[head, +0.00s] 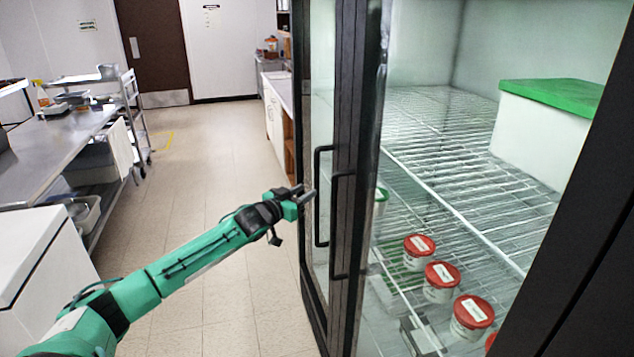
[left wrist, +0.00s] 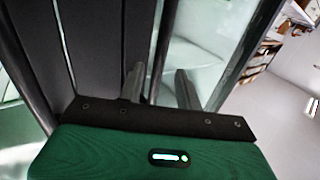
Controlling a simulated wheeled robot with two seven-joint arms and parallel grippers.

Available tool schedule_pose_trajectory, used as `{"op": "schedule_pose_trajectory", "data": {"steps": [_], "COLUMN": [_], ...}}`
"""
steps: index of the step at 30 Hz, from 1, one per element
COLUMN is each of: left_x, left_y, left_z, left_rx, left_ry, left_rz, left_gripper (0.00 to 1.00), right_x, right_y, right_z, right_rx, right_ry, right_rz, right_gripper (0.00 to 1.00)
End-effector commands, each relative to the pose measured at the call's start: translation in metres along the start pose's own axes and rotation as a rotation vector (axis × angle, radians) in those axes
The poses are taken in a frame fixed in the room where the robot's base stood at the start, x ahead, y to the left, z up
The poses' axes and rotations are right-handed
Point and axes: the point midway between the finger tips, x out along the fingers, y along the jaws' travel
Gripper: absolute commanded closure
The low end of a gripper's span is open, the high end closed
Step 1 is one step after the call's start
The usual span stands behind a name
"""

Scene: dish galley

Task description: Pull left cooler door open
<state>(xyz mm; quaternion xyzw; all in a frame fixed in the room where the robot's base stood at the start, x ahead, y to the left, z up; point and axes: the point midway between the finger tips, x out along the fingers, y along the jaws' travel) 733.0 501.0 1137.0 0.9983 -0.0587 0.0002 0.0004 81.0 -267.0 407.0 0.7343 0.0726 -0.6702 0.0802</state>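The left cooler door (head: 319,70) is a dark-framed glass door that looks shut, seen at a steep angle. Its black vertical bar handle (head: 318,205) stands out near the dark middle frame. My right gripper is not in view.
The neighbouring door's handle (head: 340,225) is close to the right. Inside, red-lidded tubs (head: 441,283) and a green-lidded white box (head: 545,125) sit on wire shelves. A steel table (head: 60,140) stands at left. The tiled floor (head: 215,190) left of the cooler is clear.

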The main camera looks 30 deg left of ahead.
Motion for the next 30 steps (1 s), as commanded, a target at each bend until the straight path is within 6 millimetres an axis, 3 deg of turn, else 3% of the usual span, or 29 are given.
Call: {"op": "schedule_pose_trajectory", "data": {"steps": [15,29,30], "left_x": [0.057,0.065,0.064], "left_y": [0.0,0.0,0.0], "left_z": [-0.002,0.0,0.0], "left_rx": [0.0,0.001,0.001], "left_ry": [0.001,0.0,0.0], "left_rz": [0.0,0.0,0.0], "left_gripper": [0.65,0.65,0.73], "right_x": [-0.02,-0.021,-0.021], "right_y": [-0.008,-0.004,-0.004], "right_z": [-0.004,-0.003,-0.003], "right_rx": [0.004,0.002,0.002], "right_ry": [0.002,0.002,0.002], "right_rz": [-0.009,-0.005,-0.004], "right_gripper": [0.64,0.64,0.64]}}
